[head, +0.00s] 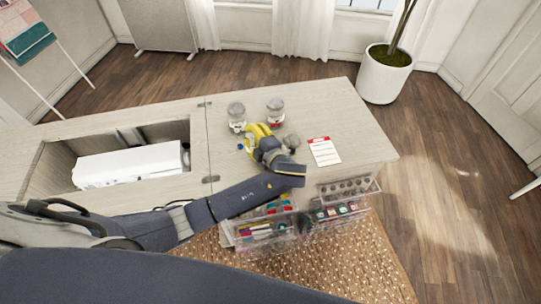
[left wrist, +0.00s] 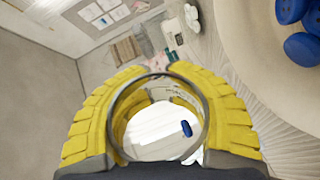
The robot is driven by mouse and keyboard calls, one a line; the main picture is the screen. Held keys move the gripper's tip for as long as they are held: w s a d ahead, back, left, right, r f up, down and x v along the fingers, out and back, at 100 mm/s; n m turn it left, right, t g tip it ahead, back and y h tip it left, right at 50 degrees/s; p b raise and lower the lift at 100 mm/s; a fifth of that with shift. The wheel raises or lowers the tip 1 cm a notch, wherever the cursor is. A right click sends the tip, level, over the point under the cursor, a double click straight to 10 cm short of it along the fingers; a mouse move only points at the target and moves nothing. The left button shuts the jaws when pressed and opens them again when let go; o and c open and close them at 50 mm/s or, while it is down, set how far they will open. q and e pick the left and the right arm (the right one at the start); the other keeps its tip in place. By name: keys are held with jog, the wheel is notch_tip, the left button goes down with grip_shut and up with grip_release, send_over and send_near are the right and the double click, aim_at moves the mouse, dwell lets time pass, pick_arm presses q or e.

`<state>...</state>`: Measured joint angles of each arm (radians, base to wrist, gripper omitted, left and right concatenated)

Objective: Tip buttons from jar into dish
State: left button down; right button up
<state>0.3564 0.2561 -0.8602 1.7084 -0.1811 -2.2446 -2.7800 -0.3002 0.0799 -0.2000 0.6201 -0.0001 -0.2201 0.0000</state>
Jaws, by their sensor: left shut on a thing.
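My left gripper (head: 259,134) is shut on a clear jar with a round rim, which shows between its yellow fingers in the left wrist view (left wrist: 160,118). A blue button (left wrist: 186,129) shows within the jar's outline. Several blue buttons (left wrist: 303,48) lie on a pale, curved surface (left wrist: 258,42) at the upper right of the left wrist view, which looks like the dish. In the head view a small blue spot (head: 240,147) shows just left of the fingers; the gripper hides most of the jar and the dish there. My right gripper is not in view.
Two lidded jars (head: 237,115) (head: 275,109) stand behind the gripper. A red-topped card (head: 324,151) lies to its right, and a grey object (head: 291,141) sits close by. Clear organizers (head: 345,190) are along the front edge. A white machine (head: 130,165) lies in the left recess.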

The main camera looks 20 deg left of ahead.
pick_arm(q)
jog(key=shift+w+d+r+m+y+p, duration=0.25)
jog(key=shift+r+m+y+p, duration=0.2)
jog(key=shift+m, duration=0.45)
dwell(0.6)
jog(key=b, duration=0.3)
dwell(0.7)
jog(key=shift+p, duration=0.3)
